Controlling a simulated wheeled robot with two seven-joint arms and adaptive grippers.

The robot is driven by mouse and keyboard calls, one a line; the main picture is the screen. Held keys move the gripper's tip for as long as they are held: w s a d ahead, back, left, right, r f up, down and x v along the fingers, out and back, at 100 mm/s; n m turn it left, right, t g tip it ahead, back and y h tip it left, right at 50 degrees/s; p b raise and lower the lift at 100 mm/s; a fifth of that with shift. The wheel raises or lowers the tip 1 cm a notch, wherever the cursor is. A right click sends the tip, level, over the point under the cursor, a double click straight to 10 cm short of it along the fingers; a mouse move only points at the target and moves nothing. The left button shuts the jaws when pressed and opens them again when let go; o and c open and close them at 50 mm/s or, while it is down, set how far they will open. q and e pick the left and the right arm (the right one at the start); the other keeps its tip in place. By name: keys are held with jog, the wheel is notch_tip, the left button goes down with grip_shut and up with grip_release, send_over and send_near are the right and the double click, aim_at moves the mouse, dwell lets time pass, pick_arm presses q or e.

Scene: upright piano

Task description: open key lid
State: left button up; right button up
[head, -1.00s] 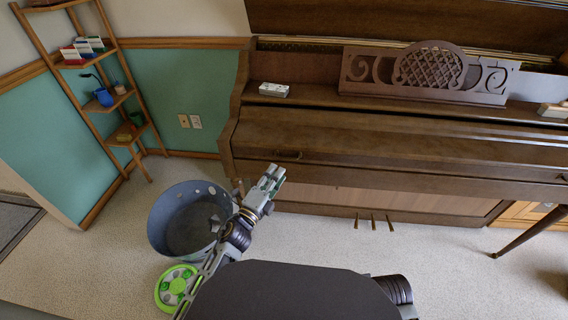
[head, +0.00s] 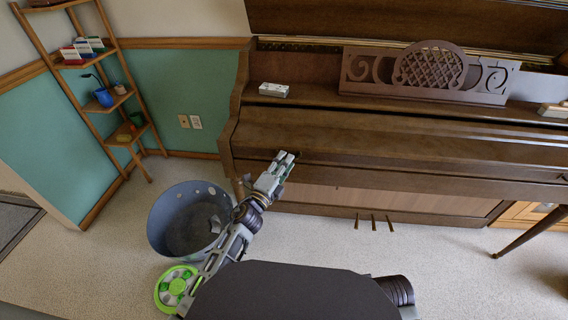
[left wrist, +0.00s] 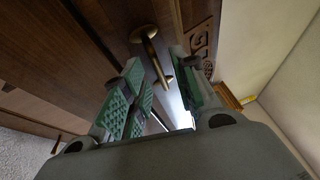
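The brown key lid (head: 400,152) of the upright piano is shut. Its left brass handle (left wrist: 146,36) shows in the left wrist view, with its lower end reaching between my fingers. My left gripper (head: 285,156) is at the front left of the lid and hides most of that handle in the head view. In the left wrist view my left gripper (left wrist: 167,95) is open, its green pads apart on either side of the handle. I cannot tell whether they touch it. A second handle (head: 563,178) is at the lid's right. My right gripper is out of view.
A blue-grey bucket (head: 165,228) and a green disc-shaped object (head: 175,290) are on the floor by my left arm. A music stand (head: 430,75) and a small white box (head: 273,90) sit on the piano. A wooden shelf (head: 105,90) stands left.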

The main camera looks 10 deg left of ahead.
pick_arm(q)
grip_shut()
dwell(0.6)
